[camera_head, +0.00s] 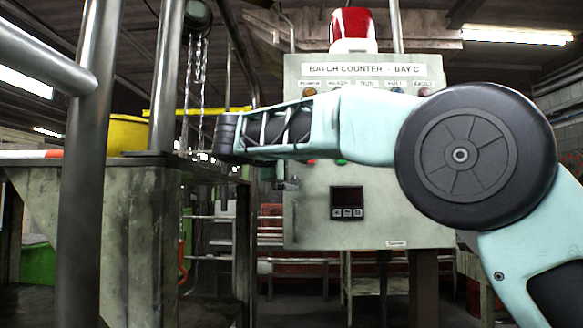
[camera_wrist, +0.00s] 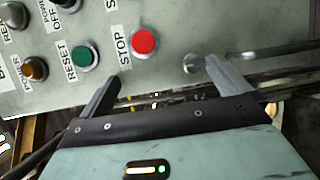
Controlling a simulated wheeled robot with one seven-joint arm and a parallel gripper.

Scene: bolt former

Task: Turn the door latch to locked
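The batch counter cabinet (camera_head: 375,218) stands ahead, a grey-green box with its door facing me. A small metal fitting (camera_head: 289,184) at its left edge, below the arm, looks like the door latch; which way it points is too small to tell. In the wrist view a round silver knob (camera_wrist: 192,63) beside the STOP button may be that latch's hub. My gripper (camera_wrist: 163,70) is open, its two fingers spread in front of the cabinet's edge. The right fingertip is close to the silver knob; I cannot tell whether they touch.
A red STOP button (camera_wrist: 144,41) and a green RESET button (camera_wrist: 84,55) are close to the fingers. A red beacon (camera_head: 353,27) tops the cabinet. A steel post (camera_head: 86,150) and a worn bench (camera_head: 135,225) with a yellow bowl (camera_head: 127,133) stand left.

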